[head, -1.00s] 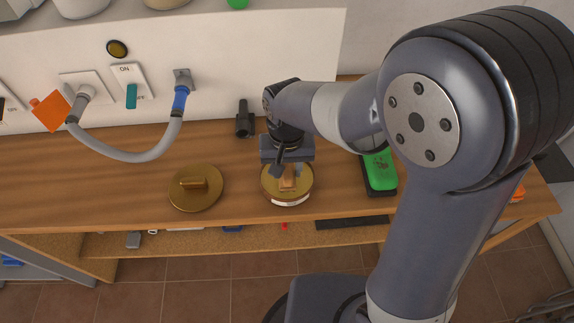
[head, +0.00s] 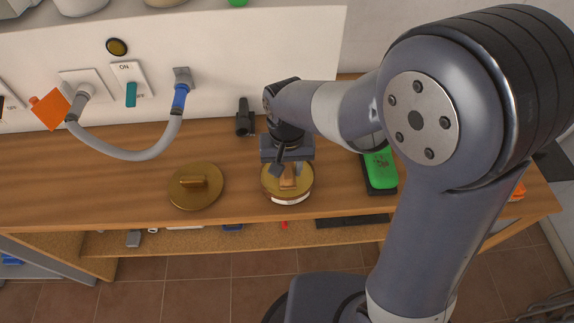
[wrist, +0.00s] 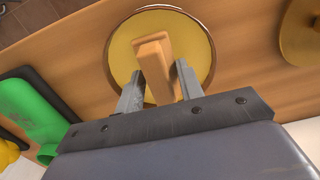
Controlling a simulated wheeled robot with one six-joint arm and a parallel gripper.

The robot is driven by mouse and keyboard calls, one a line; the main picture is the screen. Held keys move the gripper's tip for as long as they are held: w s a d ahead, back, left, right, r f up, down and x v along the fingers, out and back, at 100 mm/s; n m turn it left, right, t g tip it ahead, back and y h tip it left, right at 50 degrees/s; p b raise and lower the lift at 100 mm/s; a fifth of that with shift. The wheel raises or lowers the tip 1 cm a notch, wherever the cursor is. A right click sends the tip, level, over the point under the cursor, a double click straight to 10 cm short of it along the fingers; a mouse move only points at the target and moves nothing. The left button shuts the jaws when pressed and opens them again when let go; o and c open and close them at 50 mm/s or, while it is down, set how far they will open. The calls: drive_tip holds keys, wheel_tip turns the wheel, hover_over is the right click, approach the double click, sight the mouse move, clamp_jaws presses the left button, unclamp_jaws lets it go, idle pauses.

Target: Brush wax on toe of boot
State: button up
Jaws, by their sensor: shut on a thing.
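My gripper (head: 283,168) is shut on a wooden handle (head: 289,178), which looks like the brush's handle. It points down over a round golden tin (head: 270,188) on the bench. In the wrist view the handle (wrist: 153,58) stands between the two fingers (wrist: 160,78), above the yellow round inside of the tin (wrist: 195,40). The handle's lower end is hidden, so I cannot tell whether bristles touch the wax. A green and black thing (head: 380,170) lies right of the tin, partly behind my arm. I cannot tell whether it is the boot.
A round golden lid with a bar handle (head: 195,187) lies left of the tin. A small black object (head: 245,120) stands behind, near the wall. A grey hose (head: 130,155) loops from the wall sockets. The wooden bench (head: 100,190) is clear on the left.

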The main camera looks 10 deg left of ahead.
drive_tip(key=shift+f, duration=0.45)
idle(1.0)
drive_tip(key=shift+r, duration=0.15)
wheel_tip(320, 180, up, 7)
drive_tip(key=p, duration=0.5)
idle(0.9)
